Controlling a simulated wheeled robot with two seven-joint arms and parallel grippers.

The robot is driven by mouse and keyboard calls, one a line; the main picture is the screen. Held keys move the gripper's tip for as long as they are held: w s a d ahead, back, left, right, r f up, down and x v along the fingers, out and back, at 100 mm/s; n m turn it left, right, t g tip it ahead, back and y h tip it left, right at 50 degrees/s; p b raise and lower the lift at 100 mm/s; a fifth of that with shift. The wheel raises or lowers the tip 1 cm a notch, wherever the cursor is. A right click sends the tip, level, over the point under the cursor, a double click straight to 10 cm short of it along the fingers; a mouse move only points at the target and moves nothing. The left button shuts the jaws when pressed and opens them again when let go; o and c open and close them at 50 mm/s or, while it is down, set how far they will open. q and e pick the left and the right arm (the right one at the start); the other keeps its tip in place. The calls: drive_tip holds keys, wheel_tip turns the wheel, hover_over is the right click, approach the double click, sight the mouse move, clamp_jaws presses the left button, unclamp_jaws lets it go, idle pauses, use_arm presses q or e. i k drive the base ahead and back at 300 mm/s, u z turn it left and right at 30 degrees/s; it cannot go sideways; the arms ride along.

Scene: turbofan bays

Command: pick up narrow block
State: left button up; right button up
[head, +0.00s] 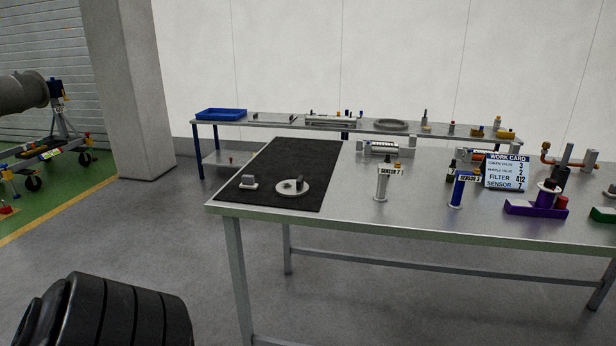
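A small dark upright block (300,183) stands on a pale round disc (286,188) on the black mat (290,158), at the left end of the near table. A small grey block on a flat light base (249,182) sits to its left on the same mat. I cannot tell for sure which of these is the narrow block; the dark one looks the slimmer. Neither of my grippers shows in the head view. A black ribbed part, likely of my own arm, fills the bottom left corner, well apart from the mat.
The metal table (420,222) also holds a white sensor stand (382,184), a blue sensor stand (458,190), a work card (506,173) and a purple fixture (536,209). A back bench carries a blue tray (221,114). The mat's far part is bare.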

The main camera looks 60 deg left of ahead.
sight(248, 182)
drive_tip(key=u, duration=2.35)
drive_tip(key=k, duration=0.45)
drive_tip(key=u, duration=0.8)
drive_tip(key=i, duration=0.5)
drive_tip(key=u, duration=0.5)
drive_tip(key=i, duration=1.25)
drive_tip(key=z, duration=1.1)
drive_tip(key=i, duration=0.85)
drive_tip(key=z, duration=0.95)
